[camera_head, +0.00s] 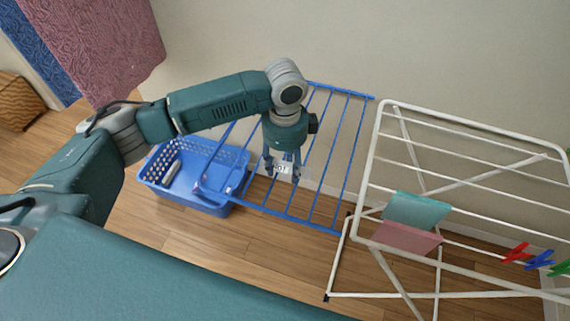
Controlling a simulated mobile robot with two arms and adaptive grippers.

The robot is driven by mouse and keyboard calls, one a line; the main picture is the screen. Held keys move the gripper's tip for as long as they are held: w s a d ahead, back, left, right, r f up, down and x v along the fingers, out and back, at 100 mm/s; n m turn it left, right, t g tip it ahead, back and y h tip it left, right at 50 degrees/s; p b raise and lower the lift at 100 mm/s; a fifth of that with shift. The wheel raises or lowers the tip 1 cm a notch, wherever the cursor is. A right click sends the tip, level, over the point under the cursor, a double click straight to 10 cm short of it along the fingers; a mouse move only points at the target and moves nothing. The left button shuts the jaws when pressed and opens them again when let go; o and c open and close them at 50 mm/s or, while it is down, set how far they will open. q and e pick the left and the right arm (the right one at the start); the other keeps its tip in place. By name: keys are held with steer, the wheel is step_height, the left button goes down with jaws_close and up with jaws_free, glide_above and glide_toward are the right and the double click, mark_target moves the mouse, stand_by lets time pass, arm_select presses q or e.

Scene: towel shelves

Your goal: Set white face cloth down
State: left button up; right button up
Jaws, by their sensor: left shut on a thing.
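My left gripper (282,172) points down over the blue rack (312,200), its fingers shut on a small white thing. This looks like the white face cloth (281,169), and only a small patch of it shows between the fingers. I cannot tell whether the cloth touches the blue bars. My right gripper is not in view.
A blue basket (185,190) stands left of the rack with a pale item (171,172) inside. A white drying rack (383,112) at right bears a teal cloth (416,210), a pink cloth (405,238) and coloured pegs (540,259). Pink and blue towels hang at upper left.

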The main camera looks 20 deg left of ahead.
mark_target(285, 168)
arm_select(q)
steer(key=o, duration=1.2)
steer(key=shift+r, duration=0.45)
step_height(285, 168, up, 11)
steer(key=b, duration=0.2)
